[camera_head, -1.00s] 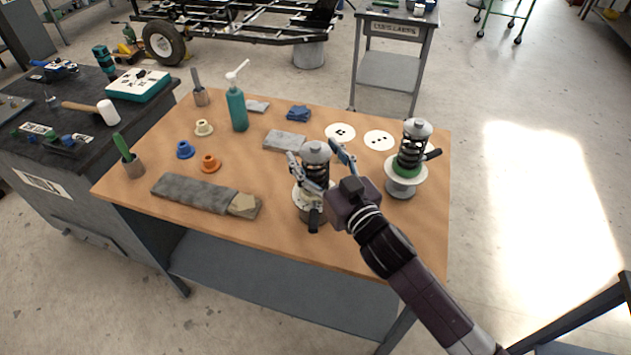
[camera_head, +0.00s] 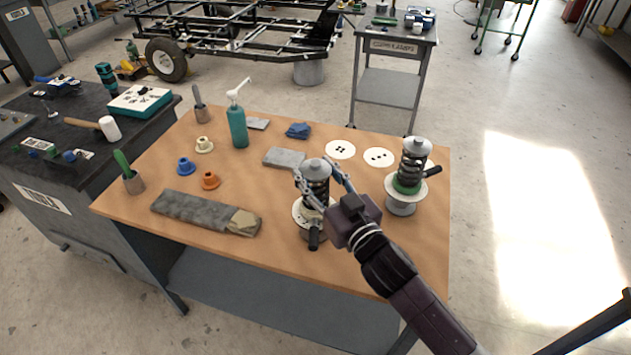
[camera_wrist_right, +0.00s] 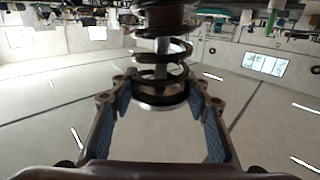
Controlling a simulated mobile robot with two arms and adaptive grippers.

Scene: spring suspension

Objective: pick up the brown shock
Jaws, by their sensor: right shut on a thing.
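The brown shock (camera_head: 317,185) stands upright on a round white-flanged stand (camera_head: 302,213) at the front of the wooden table. It has a dark coil spring and a grey cap. My right gripper (camera_head: 314,168) is shut on it near the top, one finger on each side. In the right wrist view the shock (camera_wrist_right: 165,50) sits between the blue-padded fingers (camera_wrist_right: 160,92). A second shock (camera_head: 412,165), with a green lower collar, stands on its own stand to the right. My left gripper is not in view.
A black handle (camera_head: 314,238) sticks out in front of the stand.

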